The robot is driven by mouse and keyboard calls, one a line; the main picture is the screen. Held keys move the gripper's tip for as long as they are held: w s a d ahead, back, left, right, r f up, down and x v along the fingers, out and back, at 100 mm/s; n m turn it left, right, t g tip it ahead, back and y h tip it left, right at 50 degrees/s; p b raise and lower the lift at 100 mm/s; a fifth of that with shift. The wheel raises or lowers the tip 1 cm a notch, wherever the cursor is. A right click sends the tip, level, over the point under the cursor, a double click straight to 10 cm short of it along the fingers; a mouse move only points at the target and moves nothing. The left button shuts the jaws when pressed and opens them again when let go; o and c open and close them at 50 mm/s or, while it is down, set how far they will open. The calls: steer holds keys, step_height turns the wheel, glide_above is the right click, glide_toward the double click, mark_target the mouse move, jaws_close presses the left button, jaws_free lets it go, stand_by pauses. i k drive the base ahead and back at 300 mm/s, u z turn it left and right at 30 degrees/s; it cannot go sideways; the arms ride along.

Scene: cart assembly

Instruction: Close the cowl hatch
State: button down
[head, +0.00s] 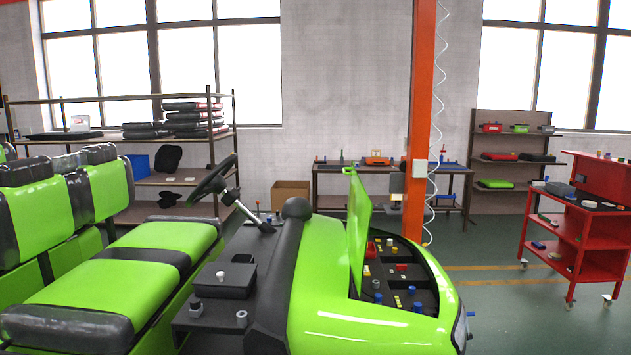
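The cowl hatch (358,230) is a bright green panel on the front of the green cart. It stands open, nearly upright, along the left side of the opening in the cowl (425,325). A small green tab shows at its top edge. The opening is uncovered to the right of the hatch, and inside it a dark bay (400,283) holds several small red, yellow, blue and white parts. The lower part of the hatch meets the opening's left edge. My gripper is not in view.
The cart has a steering wheel (212,180), green seats (125,265) and a black box (224,280) on its dash. An orange post (421,100) with a coiled white hose stands behind. A red trolley (575,225) is at right. Green floor (500,250) is clear between cart and trolley.

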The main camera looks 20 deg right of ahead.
mark_target(360, 210)
steer(key=u, duration=0.2)
steer(key=k, duration=0.6)
steer(key=u, duration=0.7)
steer(key=i, duration=1.2)
steer(key=u, duration=0.45)
steer(key=i, duration=0.85)
steer(key=z, duration=0.45)
steer(key=i, duration=0.6)
steer(key=z, duration=0.95)
steer(key=i, duration=0.6)
steer(key=z, duration=0.4)
